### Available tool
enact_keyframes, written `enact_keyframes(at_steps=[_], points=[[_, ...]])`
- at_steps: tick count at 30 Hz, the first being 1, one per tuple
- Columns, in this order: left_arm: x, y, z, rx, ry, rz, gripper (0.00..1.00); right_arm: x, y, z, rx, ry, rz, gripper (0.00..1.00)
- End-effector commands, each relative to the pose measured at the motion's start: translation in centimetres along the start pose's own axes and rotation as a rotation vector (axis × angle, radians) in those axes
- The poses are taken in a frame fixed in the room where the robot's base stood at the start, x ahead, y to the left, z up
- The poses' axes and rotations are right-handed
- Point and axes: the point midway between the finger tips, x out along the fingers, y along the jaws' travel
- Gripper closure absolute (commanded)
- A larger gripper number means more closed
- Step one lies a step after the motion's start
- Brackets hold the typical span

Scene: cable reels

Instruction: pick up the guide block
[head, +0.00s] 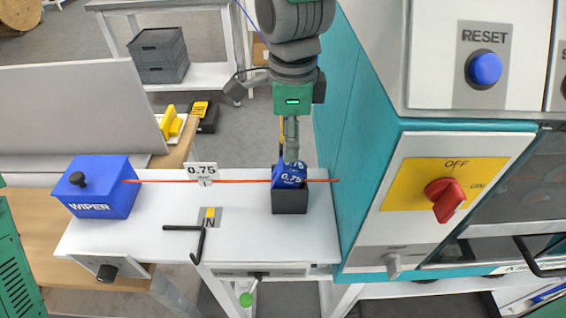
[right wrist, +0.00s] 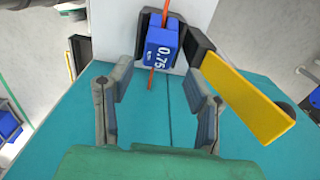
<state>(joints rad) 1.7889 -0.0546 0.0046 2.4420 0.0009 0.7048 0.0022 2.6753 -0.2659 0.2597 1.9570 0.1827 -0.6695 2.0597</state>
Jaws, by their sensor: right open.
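The blue guide block (head: 290,175), marked 0.75, sits in a black open-topped holder (head: 290,201) on the white bench top. The orange-red cable (head: 240,181) runs across at the block. My right gripper (head: 290,152) comes down from above, its fingers close over the block. In the right wrist view, its two fingers (right wrist: 157,72) are apart with nothing gripped between them. The block (right wrist: 160,48) lies just ahead of the fingertips, with the cable passing by it. The lower part of the block is hidden in the holder. My left gripper is not in view.
A teal machine (head: 343,150) stands close to the right of the holder. A blue WIPER box (head: 101,190) is on the bench's left. A 0.75 sign (head: 201,172) and a black bent handle (head: 198,242) are between. A yellow piece (right wrist: 248,98) shows beside the right finger.

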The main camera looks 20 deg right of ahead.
Motion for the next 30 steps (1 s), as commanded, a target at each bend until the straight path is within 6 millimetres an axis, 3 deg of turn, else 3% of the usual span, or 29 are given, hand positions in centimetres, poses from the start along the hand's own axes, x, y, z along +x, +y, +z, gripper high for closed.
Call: enact_keyframes(at_steps=[3,10,18,27,29,30], points=[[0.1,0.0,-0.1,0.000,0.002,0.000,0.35,1.8,0.1,0.1,0.000,0.002,0.003,0.55],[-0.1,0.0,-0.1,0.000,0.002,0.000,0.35,3.4,0.3,0.2,-0.002,0.002,0.000,0.55],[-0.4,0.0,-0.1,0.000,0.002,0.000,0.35,7.3,0.2,0.3,-0.001,0.002,0.001,0.55],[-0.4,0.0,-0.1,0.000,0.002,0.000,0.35,7.8,0.2,0.1,0.000,0.001,-0.002,0.55],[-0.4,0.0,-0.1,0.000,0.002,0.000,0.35,7.8,0.2,0.1,0.000,0.001,-0.002,0.73],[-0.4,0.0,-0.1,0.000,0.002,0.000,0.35,7.8,0.2,0.2,0.000,0.001,-0.002,0.87]])
